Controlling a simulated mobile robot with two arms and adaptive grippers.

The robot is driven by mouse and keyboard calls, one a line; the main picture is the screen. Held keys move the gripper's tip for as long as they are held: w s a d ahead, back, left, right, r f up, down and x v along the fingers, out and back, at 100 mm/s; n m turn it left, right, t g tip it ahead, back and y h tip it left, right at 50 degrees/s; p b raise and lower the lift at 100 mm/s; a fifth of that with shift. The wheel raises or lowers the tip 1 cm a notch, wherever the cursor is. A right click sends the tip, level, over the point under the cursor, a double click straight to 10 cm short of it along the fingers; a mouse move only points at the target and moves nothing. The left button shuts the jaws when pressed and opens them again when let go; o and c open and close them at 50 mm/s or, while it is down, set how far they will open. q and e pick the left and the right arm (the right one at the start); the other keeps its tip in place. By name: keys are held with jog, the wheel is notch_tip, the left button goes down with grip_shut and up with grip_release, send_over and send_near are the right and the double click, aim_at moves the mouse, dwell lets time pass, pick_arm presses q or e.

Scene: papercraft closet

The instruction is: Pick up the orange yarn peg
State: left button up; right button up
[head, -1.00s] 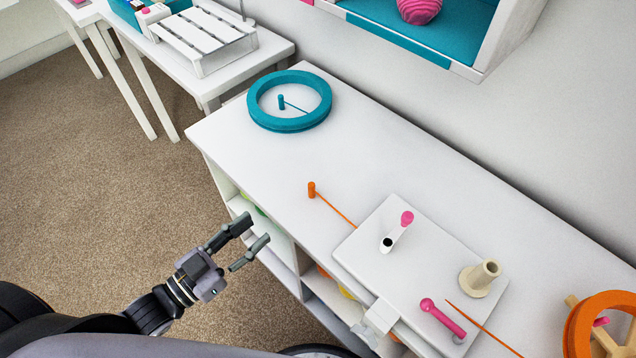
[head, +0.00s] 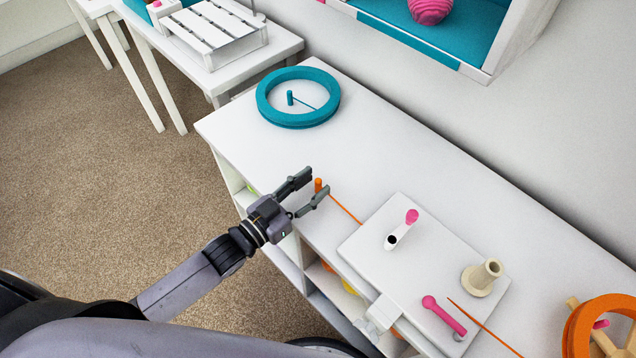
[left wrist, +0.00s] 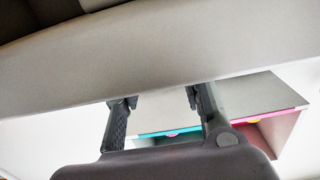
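The orange yarn peg (head: 318,185) is a small upright cylinder on the white worktop, with a thin orange strand running from it toward the white board. My left gripper (head: 318,184) reaches over the front edge of the worktop in the head view. Its two fingers are apart and the peg shows at the gap by their tips. I cannot tell whether the fingers touch it. In the left wrist view the open fingers (left wrist: 160,100) show with no peg visible between them. My right gripper is not in view.
A teal ring (head: 262,100) lies at the worktop's far left end. A white board (head: 362,240) carries pink parts and a beige spool (head: 481,278). An orange wheel (head: 575,335) is at the lower right. A shelf (head: 485,72) hangs above. The worktop's back middle is clear.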

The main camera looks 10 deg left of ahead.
pick_arm(q)
jog(key=shift+x, duration=1.2)
jog(key=shift+c, duration=0.6)
jog(key=c, duration=0.7)
jog(key=shift+c, duration=0.2)
